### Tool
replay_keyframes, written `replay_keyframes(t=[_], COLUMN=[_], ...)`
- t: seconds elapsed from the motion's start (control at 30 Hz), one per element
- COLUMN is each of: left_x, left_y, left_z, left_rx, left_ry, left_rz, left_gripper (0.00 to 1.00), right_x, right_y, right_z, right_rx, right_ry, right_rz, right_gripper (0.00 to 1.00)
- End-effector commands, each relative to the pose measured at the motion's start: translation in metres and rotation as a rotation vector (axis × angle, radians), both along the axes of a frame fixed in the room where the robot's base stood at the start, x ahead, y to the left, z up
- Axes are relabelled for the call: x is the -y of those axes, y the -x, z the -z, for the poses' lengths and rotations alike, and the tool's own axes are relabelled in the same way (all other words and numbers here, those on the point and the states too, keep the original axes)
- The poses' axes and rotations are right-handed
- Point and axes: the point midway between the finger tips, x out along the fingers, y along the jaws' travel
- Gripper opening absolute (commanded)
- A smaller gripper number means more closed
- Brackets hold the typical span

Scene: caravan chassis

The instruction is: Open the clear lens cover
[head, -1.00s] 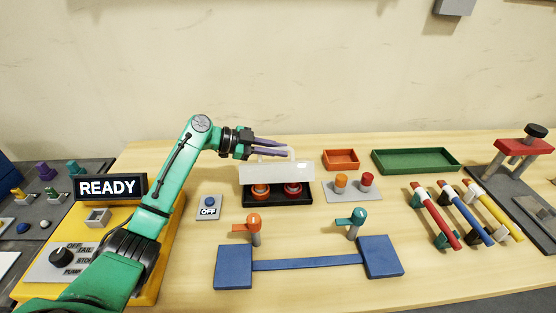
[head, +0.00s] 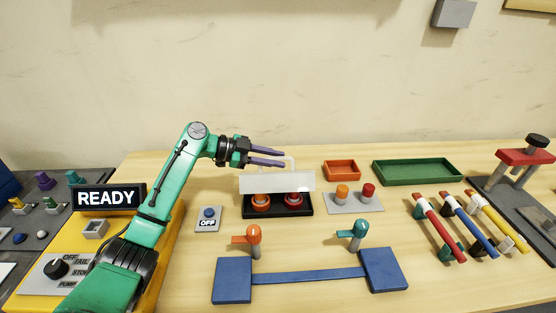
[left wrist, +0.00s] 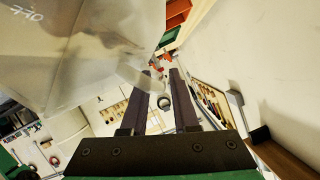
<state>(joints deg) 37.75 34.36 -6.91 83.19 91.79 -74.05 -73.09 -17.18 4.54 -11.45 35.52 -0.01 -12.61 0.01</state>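The clear lens cover (head: 277,182) is a frosted, see-through panel with a pale handle (head: 292,164) at its top. It is above the black base (head: 278,211), and the orange lens (head: 261,199) and red lens (head: 293,199) show at its lower edge. I cannot tell how far it is raised. My left gripper (head: 284,159) is open, its two purple fingers level with the handle and hiding part of it. In the left wrist view, the cover (left wrist: 75,50) fills the upper left, and the spread fingers (left wrist: 161,73) are beside its handle (left wrist: 138,72). Contact is unclear. My right gripper is out of view.
A button box marked OFF (head: 208,219) is left of the base. A lamp plate (head: 355,203), an orange tray (head: 342,170) and a green tray (head: 418,172) are to the right. The wall is behind.

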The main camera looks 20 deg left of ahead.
Motion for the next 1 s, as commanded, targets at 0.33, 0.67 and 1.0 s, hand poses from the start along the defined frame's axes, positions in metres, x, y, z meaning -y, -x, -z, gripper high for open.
replay_keyframes(t=[0.33, 0.67, 1.0], left_x=[-0.079, -0.111, -0.110], left_y=[0.044, 0.064, 0.063], left_z=[-0.028, -0.046, -0.076], left_rx=[0.001, 0.001, 0.002], left_ry=[-0.003, 0.000, -0.001], left_rz=[-0.005, 0.000, 0.000], left_gripper=[0.28, 0.28, 0.00], right_x=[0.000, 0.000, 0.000], right_y=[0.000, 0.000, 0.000], right_z=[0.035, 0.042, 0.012], right_rx=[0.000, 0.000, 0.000], right_ry=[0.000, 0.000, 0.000], right_rz=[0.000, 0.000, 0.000], right_gripper=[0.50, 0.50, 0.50])
